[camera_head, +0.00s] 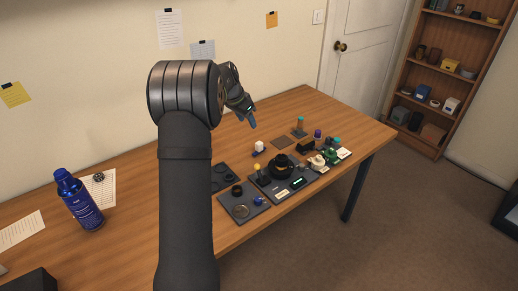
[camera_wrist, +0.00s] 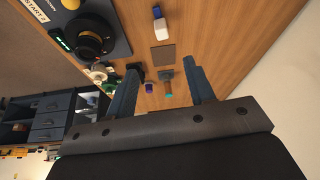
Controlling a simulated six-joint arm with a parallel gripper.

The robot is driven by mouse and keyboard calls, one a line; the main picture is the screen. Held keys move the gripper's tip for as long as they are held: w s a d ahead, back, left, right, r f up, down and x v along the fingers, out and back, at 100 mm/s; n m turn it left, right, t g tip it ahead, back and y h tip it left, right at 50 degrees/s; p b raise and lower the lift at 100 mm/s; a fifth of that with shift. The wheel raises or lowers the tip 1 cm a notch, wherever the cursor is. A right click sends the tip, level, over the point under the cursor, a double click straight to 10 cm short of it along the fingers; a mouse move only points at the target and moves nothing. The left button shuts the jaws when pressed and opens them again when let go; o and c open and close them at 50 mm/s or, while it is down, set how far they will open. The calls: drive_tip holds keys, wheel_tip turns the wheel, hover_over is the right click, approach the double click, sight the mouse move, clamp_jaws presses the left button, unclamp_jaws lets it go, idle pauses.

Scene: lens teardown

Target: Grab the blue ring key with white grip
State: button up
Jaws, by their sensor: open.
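The blue ring key with white grip (camera_head: 259,147) stands on the bare wood behind the dark lens tray in the head view. Its white grip is up and its blue part is low. In the wrist view the key (camera_wrist: 161,27) is near the top centre, white grip toward the camera. My gripper (camera_head: 252,123) is in the air above the table, behind and above the key in the head view. In the wrist view my gripper (camera_wrist: 160,74) has its two fingers spread with nothing held between them. The key lies beyond the fingertips, apart from them.
A black lens (camera_head: 283,165) sits on the tray in front of the key. A flat brown square (camera_head: 281,141) lies to the key's right. A brown-handled tool with a teal end (camera_head: 300,124) and a purple-topped piece (camera_head: 318,134) stand farther right. A blue bottle (camera_head: 80,202) is far left.

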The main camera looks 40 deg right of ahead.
sight(258, 143)
drive_tip(key=x, duration=1.2)
drive_tip(key=shift+w+f, duration=0.1)
drive_tip(key=shift+d+x, duration=0.15)
drive_tip(key=shift+x, duration=1.15)
drive_tip(key=shift+d+x, duration=0.15)
drive_tip(key=shift+x, duration=1.15)
drive_tip(key=shift+w, duration=0.15)
drive_tip(key=c, duration=1.1)
